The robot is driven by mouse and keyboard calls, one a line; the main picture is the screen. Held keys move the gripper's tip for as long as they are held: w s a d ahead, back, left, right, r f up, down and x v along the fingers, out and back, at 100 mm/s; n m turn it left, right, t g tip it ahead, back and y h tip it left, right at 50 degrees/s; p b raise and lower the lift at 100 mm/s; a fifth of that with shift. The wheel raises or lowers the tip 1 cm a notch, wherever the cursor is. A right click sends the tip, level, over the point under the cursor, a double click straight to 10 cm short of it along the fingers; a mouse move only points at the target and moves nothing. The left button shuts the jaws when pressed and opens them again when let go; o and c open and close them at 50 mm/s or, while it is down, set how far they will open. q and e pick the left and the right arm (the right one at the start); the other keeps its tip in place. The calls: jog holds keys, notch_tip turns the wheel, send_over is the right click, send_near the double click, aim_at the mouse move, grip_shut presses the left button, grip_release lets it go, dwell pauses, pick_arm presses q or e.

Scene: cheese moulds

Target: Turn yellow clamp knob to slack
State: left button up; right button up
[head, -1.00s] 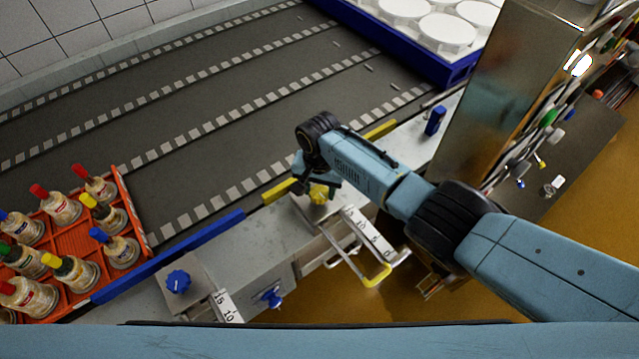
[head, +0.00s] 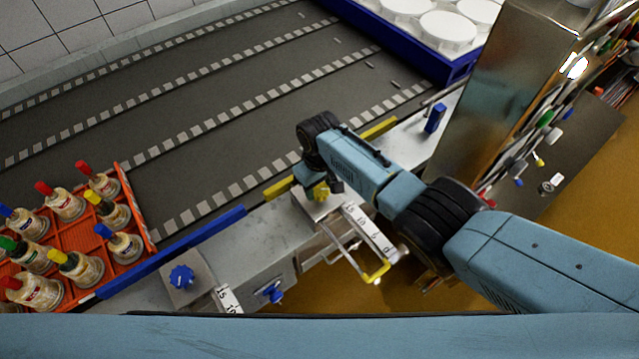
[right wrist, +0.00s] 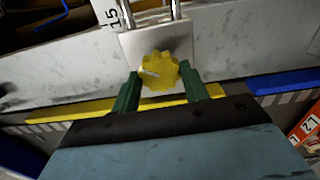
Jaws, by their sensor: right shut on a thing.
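The yellow clamp knob (head: 320,191) sits on a metal block of the conveyor's side rail, partly hidden by my right gripper (head: 322,184) in the head view. In the right wrist view the lobed yellow knob (right wrist: 159,70) shows a pale line mark pointing left. The green fingers of my right gripper (right wrist: 160,78) stand on either side of the knob and are shut on it. A scale plate (head: 369,228) and a yellow-ended bracket (head: 376,272) extend from the same block. My left gripper is not in view.
A blue knob (head: 181,277) and another blue knob (head: 272,292) are on the rail at left. An orange crate (head: 126,190) holds several bottles. A blue tray (head: 440,72) holds white moulds. A steel column (head: 505,90) stands at right.

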aim_at(319, 189)
jog(key=n, duration=0.6)
jog(key=shift+a+r+n, duration=0.1)
jog(key=shift+n, duration=0.2)
dwell(0.5)
jog(key=o, duration=1)
jog(key=shift+r+p, duration=2.05)
jog(key=shift+r, duration=4.6)
